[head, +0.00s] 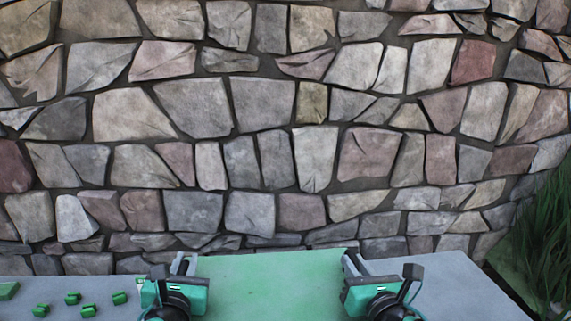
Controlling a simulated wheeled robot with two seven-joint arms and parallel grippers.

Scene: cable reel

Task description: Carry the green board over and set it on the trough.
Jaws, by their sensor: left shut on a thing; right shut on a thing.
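The green board (272,285) is a flat panel at the bottom centre of the head view, with its near part cut off by the frame edge. My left gripper (183,266) is shut on the board's left side. My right gripper (352,263) is shut on its right side. The board looks roughly level between the two grippers. I cannot tell how high it is above the grey surface. I cannot make out a trough in this view.
A grey surface (440,285) shows on both sides of the board. Several small green pieces (73,298) lie on it at the left. A stone wall (280,130) fills the background, and tall grass (548,240) stands at the right edge.

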